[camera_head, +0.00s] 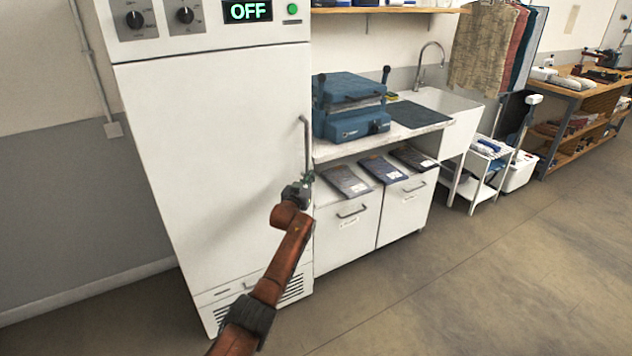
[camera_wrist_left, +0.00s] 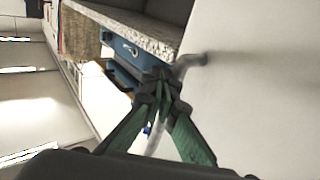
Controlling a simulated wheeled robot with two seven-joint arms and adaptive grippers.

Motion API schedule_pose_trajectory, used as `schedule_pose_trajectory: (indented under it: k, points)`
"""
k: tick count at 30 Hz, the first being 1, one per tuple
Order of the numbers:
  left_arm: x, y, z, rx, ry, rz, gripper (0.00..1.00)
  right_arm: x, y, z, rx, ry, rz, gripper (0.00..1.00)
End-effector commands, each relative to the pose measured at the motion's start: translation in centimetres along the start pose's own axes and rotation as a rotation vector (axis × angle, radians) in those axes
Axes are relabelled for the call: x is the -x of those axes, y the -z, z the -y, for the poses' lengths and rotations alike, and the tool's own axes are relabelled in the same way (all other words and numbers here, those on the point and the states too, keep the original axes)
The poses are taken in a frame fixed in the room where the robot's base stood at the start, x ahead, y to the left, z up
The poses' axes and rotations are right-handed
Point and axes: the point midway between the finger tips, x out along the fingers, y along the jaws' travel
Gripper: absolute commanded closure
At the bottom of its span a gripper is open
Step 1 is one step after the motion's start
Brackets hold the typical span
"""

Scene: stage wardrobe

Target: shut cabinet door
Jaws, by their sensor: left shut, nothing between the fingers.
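The tall white cabinet (camera_head: 205,140) stands at the left in the head view, under a control panel reading OFF. Its door looks flush with the body, and I see no gap along its edges. A grey vertical bar handle (camera_head: 306,140) is near the door's right edge. My left gripper (camera_head: 308,177) is at the handle's lower end, fingers shut and empty. In the left wrist view its green fingers (camera_wrist_left: 160,88) meet in front of the handle (camera_wrist_left: 190,60), hiding part of it; whether they touch it I cannot tell. The white door face (camera_wrist_left: 265,85) fills the right side.
A counter (camera_head: 430,125) with a blue press (camera_head: 350,105) and a sink stands right of the cabinet, with two low white drawer units (camera_head: 342,235) below. Farther right are a small white cart (camera_head: 480,165) and wooden shelves (camera_head: 575,125). The floor in front is clear.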

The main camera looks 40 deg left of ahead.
Motion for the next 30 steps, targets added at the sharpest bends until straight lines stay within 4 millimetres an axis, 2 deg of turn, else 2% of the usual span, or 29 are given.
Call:
schedule_pose_trajectory:
  k: [6,21,30]
  points:
    - [-0.1,0.1,1.1,-0.001,0.014,-0.001,1.00,0.8,0.2,0.2,0.000,0.003,0.000,0.27]
    - [0.1,0.2,1.5,-0.002,0.018,-0.002,1.00,0.9,0.2,0.2,0.000,0.002,-0.001,0.27]
    - [1.8,0.0,1.0,-0.003,0.013,-0.001,1.00,0.9,0.2,0.2,0.000,0.002,-0.001,0.27]
